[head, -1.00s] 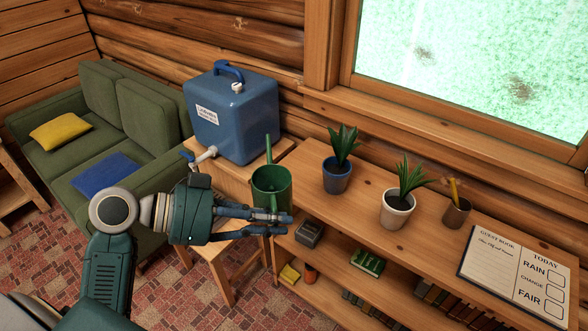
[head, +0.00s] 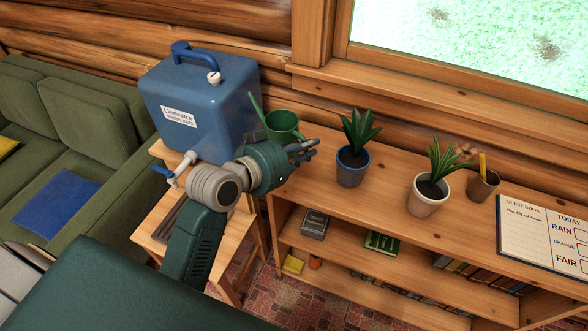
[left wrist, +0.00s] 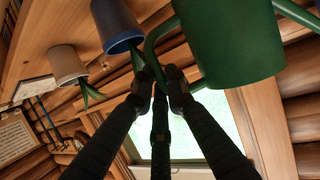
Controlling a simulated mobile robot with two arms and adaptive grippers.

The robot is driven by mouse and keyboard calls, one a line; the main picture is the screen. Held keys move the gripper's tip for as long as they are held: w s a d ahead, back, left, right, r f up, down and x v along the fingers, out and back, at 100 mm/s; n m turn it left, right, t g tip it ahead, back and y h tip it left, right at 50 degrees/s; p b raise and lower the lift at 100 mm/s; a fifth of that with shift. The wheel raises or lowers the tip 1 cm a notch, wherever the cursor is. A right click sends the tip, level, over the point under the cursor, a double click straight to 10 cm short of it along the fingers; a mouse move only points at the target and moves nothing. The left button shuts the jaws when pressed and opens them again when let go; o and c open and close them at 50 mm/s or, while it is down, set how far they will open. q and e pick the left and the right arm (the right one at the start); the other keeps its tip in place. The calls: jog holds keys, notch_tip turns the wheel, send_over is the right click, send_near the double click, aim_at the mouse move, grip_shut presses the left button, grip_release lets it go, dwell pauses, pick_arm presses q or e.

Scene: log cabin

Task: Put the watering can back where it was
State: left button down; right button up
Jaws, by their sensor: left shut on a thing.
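The green watering can (head: 284,124) is at the left end of the wooden shelf top (head: 400,178), between the blue water container and the blue-potted plant. Its spout points up and left. My left gripper (head: 304,152) is in front of it and hides its lower part. In the left wrist view, the can's green body (left wrist: 228,42) fills the upper right, and the fingers (left wrist: 158,82) are shut on its handle. I cannot tell whether the can's base touches the shelf. My right gripper is not in view.
The blue water container (head: 198,105) stands on a small wooden stand (head: 233,238) left of the can, its tap facing forward. A blue-potted plant (head: 352,168) is close to the right. A white-potted plant (head: 428,195), a pencil cup (head: 482,186) and a guest book (head: 535,235) follow.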

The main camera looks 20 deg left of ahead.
pick_arm(q)
jog(key=w+d+r+n+y, duration=0.3)
jog(key=w+r+n+y, duration=0.3)
jog(key=r, duration=0.3)
jog(key=shift+m+t, duration=0.4)
jog(key=shift+m, duration=0.1)
jog(key=shift+w+a+f, duration=0.1)
jog(key=shift+w+f, duration=0.1)
jog(key=shift+f, duration=3.15)
jog(key=shift+w+d+f, duration=0.1)
jog(key=shift+w+f, duration=0.1)
jog(key=shift+f, duration=3.1)
jog(key=shift+w+a+f, duration=0.1)
jog(key=shift+w+f, duration=0.1)
jog(key=shift+f, duration=3.15)
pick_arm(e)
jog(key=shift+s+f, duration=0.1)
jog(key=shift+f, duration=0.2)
pick_arm(q)
jog(key=shift+f+b, duration=0.15)
jog(key=shift+b, duration=0.25)
jog(key=c, duration=1.7)
grip_release()
jog(key=shift+s, duration=0.1)
jog(key=shift+c, duration=0.2)
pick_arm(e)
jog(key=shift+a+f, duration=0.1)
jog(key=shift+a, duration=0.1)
